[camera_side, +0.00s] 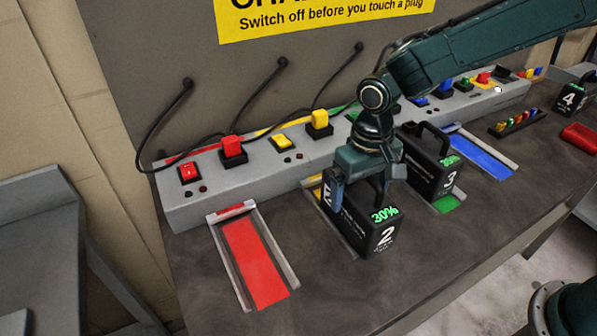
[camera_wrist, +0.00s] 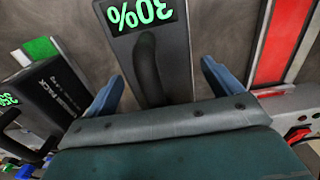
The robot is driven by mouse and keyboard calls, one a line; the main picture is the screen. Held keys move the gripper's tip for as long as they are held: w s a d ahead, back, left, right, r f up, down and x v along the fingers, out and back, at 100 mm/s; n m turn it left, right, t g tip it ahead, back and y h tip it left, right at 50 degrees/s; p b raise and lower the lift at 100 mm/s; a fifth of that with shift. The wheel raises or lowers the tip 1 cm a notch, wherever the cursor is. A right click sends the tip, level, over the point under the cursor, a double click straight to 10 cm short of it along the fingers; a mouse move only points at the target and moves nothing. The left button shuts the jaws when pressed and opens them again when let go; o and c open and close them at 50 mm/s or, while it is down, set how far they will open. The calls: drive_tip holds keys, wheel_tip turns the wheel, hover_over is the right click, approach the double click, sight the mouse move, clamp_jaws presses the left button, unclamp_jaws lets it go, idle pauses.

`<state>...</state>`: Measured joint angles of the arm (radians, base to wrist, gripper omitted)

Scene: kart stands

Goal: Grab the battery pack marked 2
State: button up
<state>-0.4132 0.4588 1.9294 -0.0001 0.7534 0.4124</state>
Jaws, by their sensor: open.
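The battery pack marked 2 (camera_side: 384,238) is a black box with a green 30% display and a black top handle. It stands upright on the yellow bay, between the red bay and the pack marked 3. My gripper (camera_side: 358,200) is directly above it, pointing down, with its fingers at the handle's height. In the wrist view the pack (camera_wrist: 122,45) lies ahead, and its handle (camera_wrist: 148,68) runs between the two open blue fingers of my gripper (camera_wrist: 160,85). I see no finger clearly touching the handle. My gripper and wrist hide part of the pack in the side view.
The pack marked 3 (camera_side: 431,165) stands close on the right, on the green bay. The red bay (camera_side: 254,262) on the left is empty, as is the blue bay (camera_side: 485,155). A grey charger strip (camera_side: 186,214) with switches and plugs runs behind. The pack marked 4 (camera_side: 571,96) is far right.

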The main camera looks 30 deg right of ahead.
drive_tip(key=c, duration=2)
drive_tip(key=shift+w+r, duration=0.1)
drive_tip(key=shift+r, duration=0.15)
drive_tip(key=shift+r, duration=0.35)
wheel_tip(320, 180, up, 19)
